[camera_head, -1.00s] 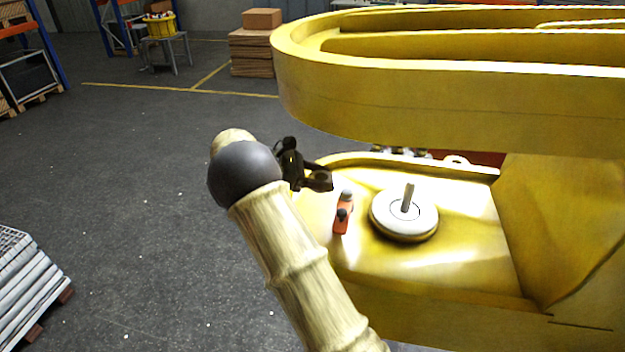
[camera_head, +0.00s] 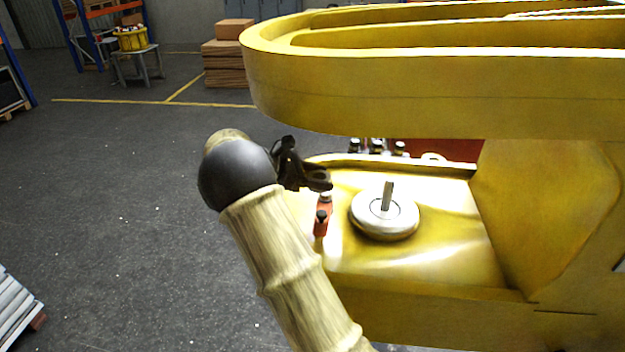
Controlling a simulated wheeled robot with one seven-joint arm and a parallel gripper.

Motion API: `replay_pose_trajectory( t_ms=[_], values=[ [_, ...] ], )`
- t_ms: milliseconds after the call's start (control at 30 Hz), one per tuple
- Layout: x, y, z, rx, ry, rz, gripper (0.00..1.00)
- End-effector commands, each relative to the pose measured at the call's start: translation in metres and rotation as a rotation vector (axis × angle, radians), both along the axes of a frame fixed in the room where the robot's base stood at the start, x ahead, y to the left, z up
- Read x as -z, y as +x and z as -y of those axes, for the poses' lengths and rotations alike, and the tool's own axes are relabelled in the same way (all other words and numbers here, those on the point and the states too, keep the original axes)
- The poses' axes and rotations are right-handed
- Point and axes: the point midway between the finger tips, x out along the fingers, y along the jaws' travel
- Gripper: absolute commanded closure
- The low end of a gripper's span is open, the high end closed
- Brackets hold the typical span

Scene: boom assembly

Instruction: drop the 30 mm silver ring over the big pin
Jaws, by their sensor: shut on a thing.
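A grey pin (camera_head: 388,196) stands upright from the middle of a pale round disc (camera_head: 368,224) on the lower yellow plate (camera_head: 430,262). I take it for the big pin. My gripper (camera_head: 322,182) is dark and sits above the plate's left part, left of the pin and apart from it. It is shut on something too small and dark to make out. I cannot pick out the 30 mm silver ring for certain.
A small red-orange thing with a dark knob (camera_head: 322,218) stands on the plate just below my gripper. A large yellow boom part (camera_head: 420,95) overhangs the plate. A yellow wall (camera_head: 550,210) closes the right side. Small dark-topped things (camera_head: 376,146) show behind.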

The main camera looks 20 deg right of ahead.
Motion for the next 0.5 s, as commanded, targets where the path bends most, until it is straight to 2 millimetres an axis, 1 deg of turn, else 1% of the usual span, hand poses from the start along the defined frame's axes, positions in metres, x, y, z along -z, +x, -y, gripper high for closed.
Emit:
replay_pose_trajectory(
  t_ms=[500],
  values=[
    [0.001, -0.006, 0.029, 0.003, -0.002, 0.003, 0.83]
  ],
)
